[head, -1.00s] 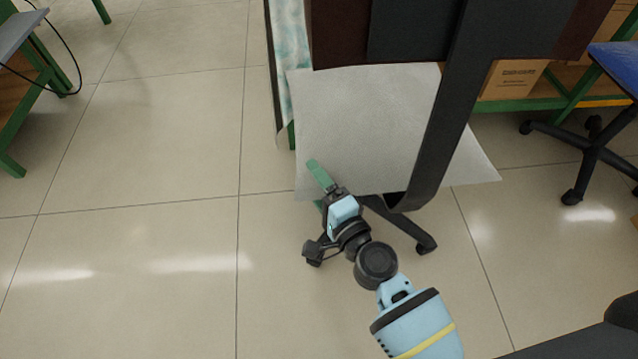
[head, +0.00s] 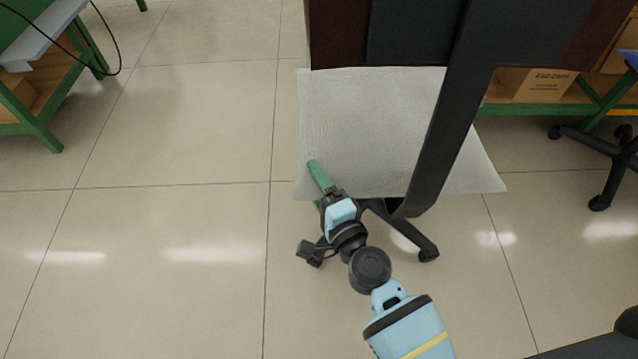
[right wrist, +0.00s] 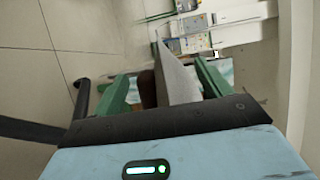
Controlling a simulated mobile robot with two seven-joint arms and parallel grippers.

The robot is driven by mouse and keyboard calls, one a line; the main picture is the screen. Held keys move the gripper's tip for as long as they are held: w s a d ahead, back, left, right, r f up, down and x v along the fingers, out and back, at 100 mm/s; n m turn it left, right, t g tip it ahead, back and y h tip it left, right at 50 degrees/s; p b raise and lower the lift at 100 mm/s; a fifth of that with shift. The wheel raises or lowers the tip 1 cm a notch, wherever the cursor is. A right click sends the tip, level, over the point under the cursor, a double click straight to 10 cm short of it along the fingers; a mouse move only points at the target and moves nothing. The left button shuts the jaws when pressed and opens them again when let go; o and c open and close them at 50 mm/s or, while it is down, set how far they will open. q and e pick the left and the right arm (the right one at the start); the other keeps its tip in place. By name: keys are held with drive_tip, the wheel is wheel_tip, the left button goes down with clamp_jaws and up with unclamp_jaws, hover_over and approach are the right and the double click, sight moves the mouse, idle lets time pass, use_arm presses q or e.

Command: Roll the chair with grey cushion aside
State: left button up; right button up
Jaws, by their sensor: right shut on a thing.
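The chair with grey cushion stands in front of me. Its pale grey cushion (head: 370,130) shows from above in the head view, with a dark backrest frame (head: 445,130) over it and black casters at its foot (head: 428,253). My right gripper (head: 320,188) is at the cushion's near left corner. In the right wrist view the cushion's edge (right wrist: 176,75) stands between the two green fingers of the right gripper (right wrist: 163,85), which are shut on it. My left gripper is not in view.
A green-framed workbench (head: 40,125) with a hanging cable stands at the far left. A shelf with a cardboard box (head: 540,85) is behind the chair at right. Another wheeled chair (head: 610,165) is at the right edge. The tiled floor (head: 170,220) at left is clear.

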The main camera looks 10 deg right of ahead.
drive_tip(key=shift+s+a, duration=0.25)
drive_tip(key=shift+a, duration=0.65)
drive_tip(key=o, duration=2.1)
drive_tip(key=shift+c, duration=0.2)
drive_tip(key=shift+d, duration=0.1)
drive_tip(key=shift+v, duration=3.85)
